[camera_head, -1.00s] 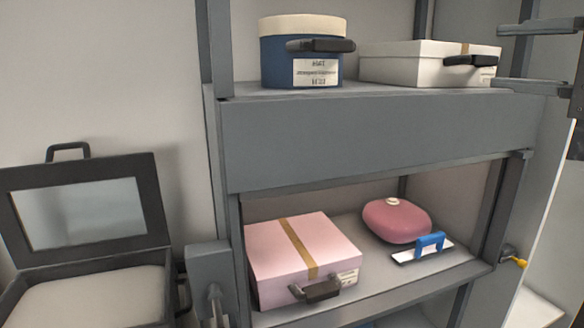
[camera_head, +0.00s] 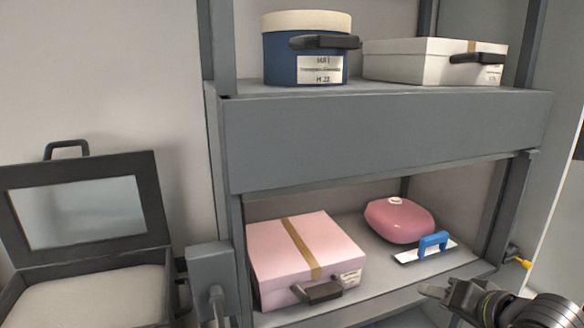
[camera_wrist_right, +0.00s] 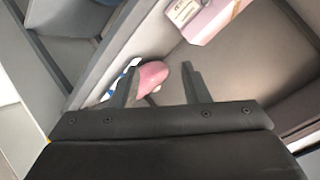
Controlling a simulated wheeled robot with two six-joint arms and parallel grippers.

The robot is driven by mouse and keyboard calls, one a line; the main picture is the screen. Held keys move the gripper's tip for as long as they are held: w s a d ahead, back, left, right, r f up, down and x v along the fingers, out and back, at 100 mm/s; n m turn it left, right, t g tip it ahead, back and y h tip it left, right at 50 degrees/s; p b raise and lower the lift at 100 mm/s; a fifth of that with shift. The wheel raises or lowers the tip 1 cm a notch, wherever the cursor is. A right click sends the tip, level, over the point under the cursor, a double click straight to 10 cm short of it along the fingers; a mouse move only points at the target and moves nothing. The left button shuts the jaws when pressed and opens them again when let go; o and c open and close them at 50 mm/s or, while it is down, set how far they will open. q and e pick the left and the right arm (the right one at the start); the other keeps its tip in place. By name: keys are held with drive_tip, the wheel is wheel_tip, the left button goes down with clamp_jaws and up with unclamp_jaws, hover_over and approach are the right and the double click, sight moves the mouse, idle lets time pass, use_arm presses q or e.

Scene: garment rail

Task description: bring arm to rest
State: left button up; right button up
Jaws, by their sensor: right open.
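My right gripper (camera_head: 436,292) is at the lower right of the head view, in front of the lower shelf's front edge. In the right wrist view its two fingers (camera_wrist_right: 160,88) are spread apart with nothing between them that they touch. Beyond them in that view a pink rounded case (camera_wrist_right: 153,76) shows, apart from the fingers. My left gripper is not in view.
The lower shelf holds a pink box (camera_head: 290,250), the pink case (camera_head: 398,219) and a blue-handled tool (camera_head: 428,249). The upper shelf holds a blue round box (camera_head: 290,55) and a white box (camera_head: 420,65). An open dark case (camera_head: 85,165) stands at left.

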drive_tip(key=s+d+f+n+g+h, duration=0.1)
drive_tip(key=s+f+n+g+h, duration=0.2)
drive_tip(key=s+f, duration=1.05)
drive_tip(key=s+d+f+n+g+h, duration=0.1)
drive_tip(key=s+d+f+g+h, duration=0.3)
drive_tip(key=s+f, duration=0.95)
wheel_tip(320, 180, down, 22)
drive_tip(key=s+f+g+y, duration=0.1)
drive_tip(key=s+g+y, duration=0.1)
drive_tip(key=s+a+f+g, duration=0.1)
drive_tip(key=s+f, duration=1.3)
drive_tip(key=f, duration=0.2)
drive_tip(key=shift+s+a, duration=0.35)
drive_tip(key=shift+a, duration=0.05)
